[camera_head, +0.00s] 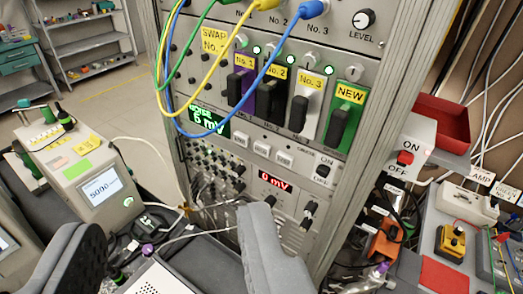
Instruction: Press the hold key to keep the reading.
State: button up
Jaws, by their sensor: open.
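A grey instrument rack (345,170) stands in front of me. On its panel a green display (209,119) reads about 6 mV. To the right of that display is a row of three small white keys (262,149). Their lettering is too small to read, so I cannot tell which one is the hold key. My gripper (168,222) is open and empty, low in the picture. Its grey fingers are apart, in front of and below the keys, and touch none of them. A red display (275,182) below the keys reads about 0 mV.
Yellow, green and blue (236,97) cables hang across the rack's left side. Modules with protruding black handles (308,115) sit above the keys. A black ON switch (322,171) is right of them. A beige meter (95,180) stands left, a red-switch box (407,155) right.

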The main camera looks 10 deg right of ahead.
grip_shut()
dwell(1.5)
